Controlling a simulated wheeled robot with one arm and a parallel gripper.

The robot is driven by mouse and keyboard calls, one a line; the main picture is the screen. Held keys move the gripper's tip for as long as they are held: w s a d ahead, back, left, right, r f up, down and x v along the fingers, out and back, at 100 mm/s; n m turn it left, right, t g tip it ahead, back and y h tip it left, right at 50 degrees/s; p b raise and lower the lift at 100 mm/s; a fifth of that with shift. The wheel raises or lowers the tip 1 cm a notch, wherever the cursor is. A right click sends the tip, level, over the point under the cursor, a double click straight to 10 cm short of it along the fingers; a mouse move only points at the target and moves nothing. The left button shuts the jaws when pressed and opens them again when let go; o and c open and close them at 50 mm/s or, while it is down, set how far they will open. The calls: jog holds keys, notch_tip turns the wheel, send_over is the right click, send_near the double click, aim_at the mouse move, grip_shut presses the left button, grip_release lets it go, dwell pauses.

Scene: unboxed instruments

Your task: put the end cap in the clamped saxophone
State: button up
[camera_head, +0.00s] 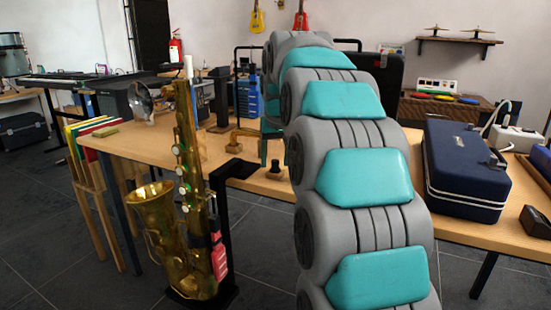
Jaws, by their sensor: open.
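The brass saxophone (186,200) stands upright at left, its bell to the left, held against a black stand (228,230) with a red tag on it. A small dark plug with a knob, which looks like the end cap (274,172), stands on the wooden table behind my arm. My gripper (274,152) shows small and teal just left of my arm, pointing down with its fingers apart. It is above the end cap in the picture; whether it touches it I cannot tell. My arm hides part of it.
The wooden table (150,140) carries a brown wooden piece (234,138) near the end cap and a dark blue case (465,165) at right. Coloured folders (92,128) stand in a rack at left. My large arm blocks the middle of the view.

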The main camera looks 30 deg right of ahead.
jog(key=v, duration=0.7)
jog(key=shift+s+r, duration=0.2)
jog(key=shift+r, duration=0.15)
jog(key=shift+a, duration=0.1)
jog(key=s+a+f+n+g+y, duration=0.1)
jog(key=s+a+f+n+g, duration=0.15)
jog(key=s+a+f, duration=1.05)
jog(key=s+a+f+g, duration=0.1)
jog(key=s+f, duration=0.6)
jog(key=s, duration=0.5)
jog(key=s+a+f+g, duration=0.2)
jog(key=s+f, duration=0.6)
jog(key=s, duration=0.4)
jog(key=shift+s+a+f+n, duration=0.2)
jog(key=shift+s+f+n, duration=0.1)
jog(key=shift+s+n, duration=0.05)
jog(key=shift+o, duration=0.2)
jog(key=shift+g, duration=0.25)
